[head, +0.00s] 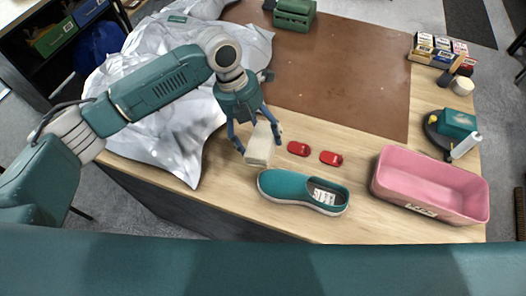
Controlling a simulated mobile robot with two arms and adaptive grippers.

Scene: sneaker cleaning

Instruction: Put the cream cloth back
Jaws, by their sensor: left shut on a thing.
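The cream cloth (260,147) is a folded, block-like bundle. Whether the cloth touches the table I cannot tell. My right gripper is not in view.
Two red objects (299,148) lie right of the cloth. A pink tub (425,188) stands at the front right. A crumpled white sheet (165,100) covers the left side.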

